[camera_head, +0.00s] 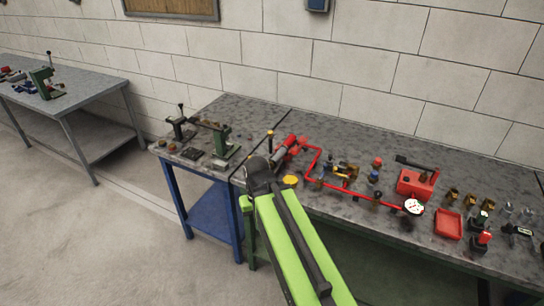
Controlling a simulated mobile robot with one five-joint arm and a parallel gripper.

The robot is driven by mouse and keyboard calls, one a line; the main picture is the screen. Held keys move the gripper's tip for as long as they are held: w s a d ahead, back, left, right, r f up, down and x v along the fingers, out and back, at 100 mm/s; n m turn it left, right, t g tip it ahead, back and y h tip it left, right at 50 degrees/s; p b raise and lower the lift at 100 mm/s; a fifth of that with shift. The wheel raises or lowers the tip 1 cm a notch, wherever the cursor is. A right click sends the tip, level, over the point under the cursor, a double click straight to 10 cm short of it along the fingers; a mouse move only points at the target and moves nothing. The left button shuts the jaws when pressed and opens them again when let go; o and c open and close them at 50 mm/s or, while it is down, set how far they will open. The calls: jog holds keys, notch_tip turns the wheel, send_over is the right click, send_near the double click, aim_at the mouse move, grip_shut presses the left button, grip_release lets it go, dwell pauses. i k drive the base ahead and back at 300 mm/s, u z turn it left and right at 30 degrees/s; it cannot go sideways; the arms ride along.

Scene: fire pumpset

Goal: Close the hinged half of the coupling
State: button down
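My green arm reaches up from the bottom of the head view to the front edge of the grey bench. My gripper (262,170) is at its dark far end, close to a red and grey cylindrical assembly (284,152). The wrist hides the fingers, so I cannot see whether they are open, or touching anything. The assembly lies slantwise just beyond and to the right of my gripper and joins the red pipework (315,160). I cannot pick out the coupling or its hinged half at this size; part of the area is behind my wrist.
A yellow disc (290,180) lies right of my wrist. A green press (222,140) stands on the left bench section. A red box (416,183), a white gauge (413,206) and a red tray (448,224) are to the right. A block wall stands behind; open floor lies left.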

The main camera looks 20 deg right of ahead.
aim_at(301, 141)
jog(key=u, duration=0.05)
jog(key=i, duration=0.85)
jog(key=u, duration=0.9)
jog(key=k, duration=2.3)
jog(key=z, duration=0.95)
jog(key=i, duration=1)
jog(key=z, duration=0.1)
jog(key=k, duration=0.15)
jog(key=u, duration=0.05)
